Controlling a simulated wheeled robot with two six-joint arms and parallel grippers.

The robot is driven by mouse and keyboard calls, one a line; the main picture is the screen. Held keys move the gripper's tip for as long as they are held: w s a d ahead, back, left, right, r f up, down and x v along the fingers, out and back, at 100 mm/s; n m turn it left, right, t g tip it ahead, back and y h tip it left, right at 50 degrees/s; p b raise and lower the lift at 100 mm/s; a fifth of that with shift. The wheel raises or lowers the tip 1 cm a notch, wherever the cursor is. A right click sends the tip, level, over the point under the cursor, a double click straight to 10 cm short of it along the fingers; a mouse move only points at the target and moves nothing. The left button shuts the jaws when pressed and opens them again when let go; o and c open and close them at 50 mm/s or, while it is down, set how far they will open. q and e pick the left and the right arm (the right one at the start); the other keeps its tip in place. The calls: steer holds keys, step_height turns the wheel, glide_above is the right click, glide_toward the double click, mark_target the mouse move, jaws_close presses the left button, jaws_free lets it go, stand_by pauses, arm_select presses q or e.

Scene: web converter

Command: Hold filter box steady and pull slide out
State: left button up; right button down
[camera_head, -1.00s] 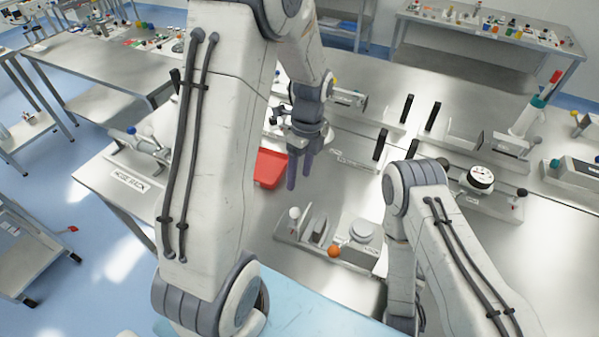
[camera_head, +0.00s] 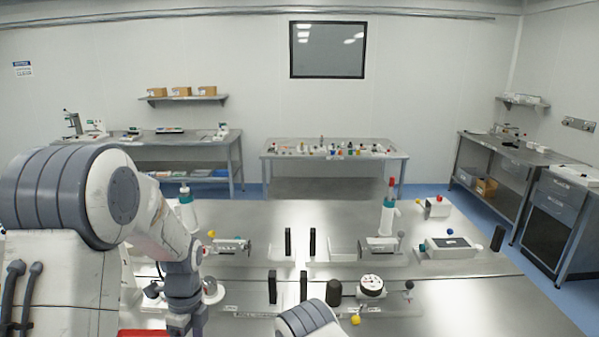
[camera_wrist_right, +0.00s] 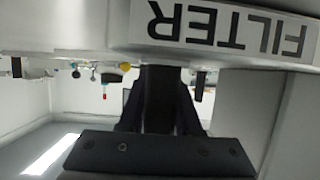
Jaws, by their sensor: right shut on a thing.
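The filter box (camera_wrist_right: 90,22) fills the top of the right wrist view. It is pale, with a white FILTER label upside down in the picture. My right gripper (camera_wrist_right: 158,122) is shut on a dark piece, apparently the slide's handle (camera_wrist_right: 160,90), right beside the box. The slide's body cannot be made out. In the head view my left gripper (camera_head: 185,322) points down at the lower left edge. Its fingertips are cut off or hidden, so its opening does not show. The filter box is not identifiable in the head view, and my right gripper is out of it.
A red tray (camera_head: 142,332) lies at the lower left. Another table (camera_head: 268,154) with small parts stands behind.

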steer(key=c, duration=0.5)
jaws_free()
steer(key=shift+r, duration=0.1)
steer(key=v, duration=0.6)
steer(key=shift+s+a, duration=0.1)
steer(key=shift+a, duration=0.05)
steer(key=shift+s+r, duration=0.25)
steer(key=shift+s, duration=0.3)
